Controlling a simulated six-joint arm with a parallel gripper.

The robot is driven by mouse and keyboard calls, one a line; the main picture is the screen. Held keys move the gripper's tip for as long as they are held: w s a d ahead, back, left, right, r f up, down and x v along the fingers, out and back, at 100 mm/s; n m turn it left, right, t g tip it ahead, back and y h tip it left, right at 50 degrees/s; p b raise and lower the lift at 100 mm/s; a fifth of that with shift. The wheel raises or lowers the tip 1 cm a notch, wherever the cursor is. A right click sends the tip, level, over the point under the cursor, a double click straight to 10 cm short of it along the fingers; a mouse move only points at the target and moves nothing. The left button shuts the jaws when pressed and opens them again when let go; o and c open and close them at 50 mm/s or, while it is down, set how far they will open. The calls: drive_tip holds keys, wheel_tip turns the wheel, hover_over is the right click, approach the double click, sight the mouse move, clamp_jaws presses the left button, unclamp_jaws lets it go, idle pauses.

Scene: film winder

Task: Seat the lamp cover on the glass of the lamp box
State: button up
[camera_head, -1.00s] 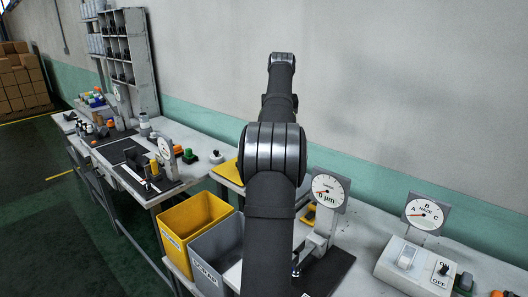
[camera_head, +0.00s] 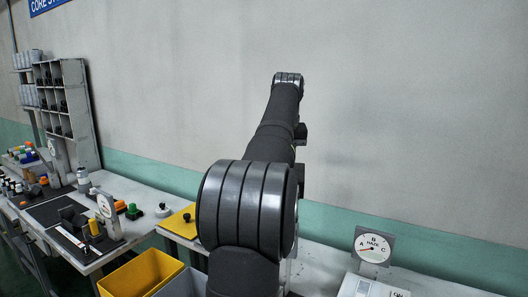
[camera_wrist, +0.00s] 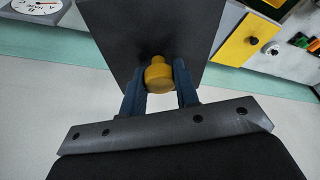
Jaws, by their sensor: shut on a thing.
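My gripper (camera_wrist: 160,78) is shut on the yellow knob (camera_wrist: 159,73) of a dark flat plate (camera_wrist: 150,28), which looks like the lamp cover. The plate extends beyond the fingertips in the wrist view and hides part of what lies behind it. In the head view my arm hides the gripper and the plate. The pale box with a switch (camera_head: 372,289), likely the lamp box, is at the bottom right of the head view, cut off by the frame edge. Its glass cannot be made out.
A haze dial (camera_head: 374,248) stands behind the pale box and shows in the wrist view (camera_wrist: 36,5). A yellow board (camera_wrist: 243,42) with a black knob lies on the bench. A yellow bin (camera_head: 140,274) and a grey bin stand at the bench front. Open wall is behind.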

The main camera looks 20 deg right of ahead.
drive_tip(key=s+d+f+m, duration=0.15)
drive_tip(key=s+f, duration=0.25)
drive_tip(key=s, duration=0.6)
drive_tip(key=s+d+f+m+h, duration=0.1)
drive_tip(key=s+d+f, duration=0.3)
drive_tip(key=s, duration=0.5)
drive_tip(key=s+d+f+m, duration=0.15)
drive_tip(key=s+f, duration=0.35)
drive_tip(key=s, duration=0.5)
drive_tip(key=w+d+f, duration=0.3)
drive_tip(key=w+d, duration=0.3)
drive_tip(key=w+d+f, duration=0.4)
drive_tip(key=w+d, duration=0.2)
drive_tip(key=d, duration=0.1)
drive_tip(key=shift+w+d+f+g, duration=0.15)
drive_tip(key=shift+f+g, duration=0.15)
drive_tip(key=shift+f, duration=2.5)
drive_tip(key=shift+f, duration=0.55)
drive_tip(key=shift+f, duration=1.15)
